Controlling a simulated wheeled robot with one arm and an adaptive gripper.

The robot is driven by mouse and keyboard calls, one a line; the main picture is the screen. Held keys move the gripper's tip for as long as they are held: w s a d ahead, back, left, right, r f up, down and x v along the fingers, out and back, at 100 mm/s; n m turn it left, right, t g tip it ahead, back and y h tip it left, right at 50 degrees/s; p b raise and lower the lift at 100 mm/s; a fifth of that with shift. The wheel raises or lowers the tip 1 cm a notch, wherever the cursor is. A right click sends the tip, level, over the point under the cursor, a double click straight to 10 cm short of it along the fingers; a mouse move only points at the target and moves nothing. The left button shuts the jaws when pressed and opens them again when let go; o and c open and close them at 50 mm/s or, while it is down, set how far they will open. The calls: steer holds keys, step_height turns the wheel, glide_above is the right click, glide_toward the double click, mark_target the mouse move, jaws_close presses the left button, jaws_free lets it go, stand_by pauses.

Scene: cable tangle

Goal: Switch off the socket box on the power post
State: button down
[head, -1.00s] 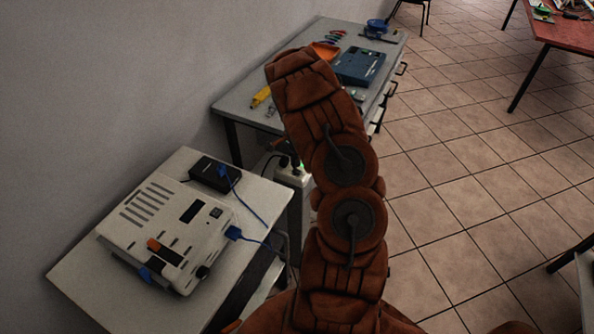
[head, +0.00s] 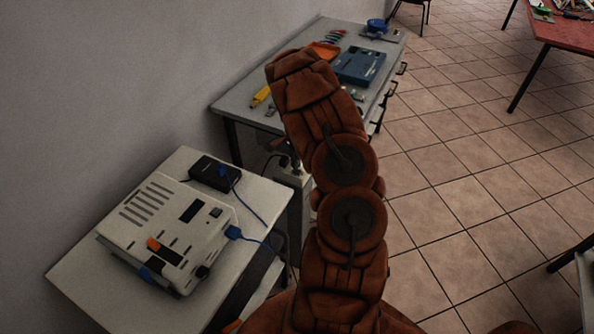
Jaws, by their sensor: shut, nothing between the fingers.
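The power post (head: 294,179) stands in the gap between the two tables, pale at the top, with my brown arm covering its right side. Dark plugs and a black cable (head: 268,160) show at its top, where the socket box sits. The switch and any lamp on it cannot be made out clearly. A small brown part of my arm shows just above the post, left of the forearm. My gripper's fingers are hidden behind my arm.
A white device (head: 170,225) and a black box (head: 214,174) with blue cables (head: 250,206) stand on the near table (head: 75,282). The grey workbench (head: 232,107) behind holds tools and a blue case (head: 360,66). Tiled floor (head: 450,190) at right is clear.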

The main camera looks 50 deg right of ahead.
mark_target(295, 170)
steer(key=shift+f+b, duration=0.65)
steer(key=shift+f, duration=0.3)
stand_by(0.7)
steer(key=shift+r, duration=0.1)
steer(key=shift+r+b, duration=0.5)
steer(key=shift+r, duration=2.9)
